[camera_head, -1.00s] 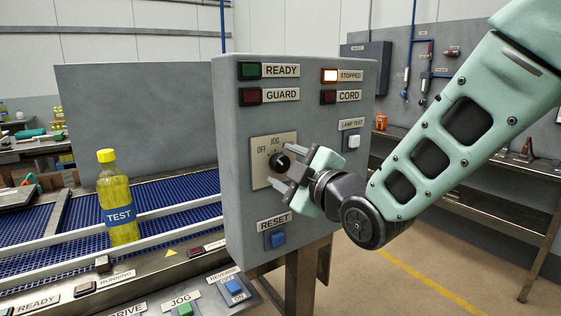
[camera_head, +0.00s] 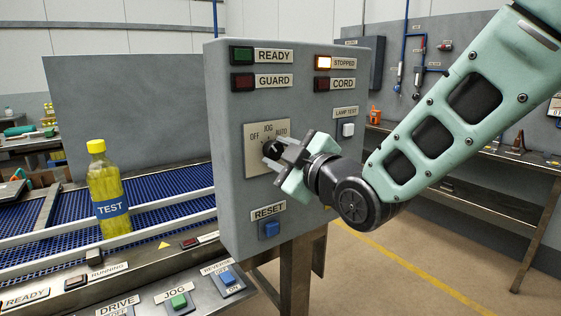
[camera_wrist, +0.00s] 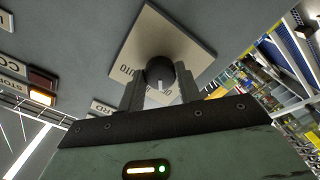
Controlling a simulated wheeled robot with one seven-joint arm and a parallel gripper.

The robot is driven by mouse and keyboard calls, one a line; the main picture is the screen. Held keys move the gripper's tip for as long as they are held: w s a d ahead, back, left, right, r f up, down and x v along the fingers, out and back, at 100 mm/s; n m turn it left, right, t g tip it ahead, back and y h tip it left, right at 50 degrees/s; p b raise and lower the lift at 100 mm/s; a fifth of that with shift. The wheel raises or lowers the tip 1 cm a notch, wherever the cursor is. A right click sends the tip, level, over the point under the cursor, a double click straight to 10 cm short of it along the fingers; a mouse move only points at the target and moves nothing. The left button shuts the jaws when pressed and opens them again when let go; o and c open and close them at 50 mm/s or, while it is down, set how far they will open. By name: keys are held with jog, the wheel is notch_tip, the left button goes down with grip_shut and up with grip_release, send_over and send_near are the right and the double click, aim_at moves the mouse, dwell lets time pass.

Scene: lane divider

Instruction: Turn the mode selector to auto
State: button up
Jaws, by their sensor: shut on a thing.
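The mode selector is a black knob (camera_head: 271,146) on a cream plate (camera_head: 252,158) marked OFF, JOG and AUTO, on the front of a grey control box (camera_head: 227,200). My gripper (camera_head: 275,153) is at the knob, with its fingers shut on it. In the wrist view the round black knob (camera_wrist: 160,72) sits between the two fingers, with a pale pointer line on it. The plate (camera_wrist: 150,35) lies behind it, its lettering partly hidden. The fingers cover part of the knob in the head view, so I cannot tell exactly which mark it points to.
The STOPPED lamp (camera_head: 323,62) is lit amber; the READY, GUARD and CORD lamps look dark. A blue RESET button (camera_head: 271,229) is below the selector and a white lamp-test button (camera_head: 347,130) is to its right. A yellow TEST bottle (camera_head: 105,185) stands on the blue conveyor.

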jog(key=m+b, duration=0.4)
jog(key=shift+f+b, duration=0.25)
jog(key=shift+b, duration=0.15)
jog(key=m+b, duration=0.3)
jog(key=m, duration=0.1)
jog(key=m+b, duration=0.3)
jog(key=shift+m, duration=0.4)
jog(key=shift+r+m+b, duration=0.15)
jog(key=shift+m+b, duration=1.3)
jog(key=shift+m, duration=0.75)
jog(key=o, duration=1)
jog(key=shift+s, duration=0.1)
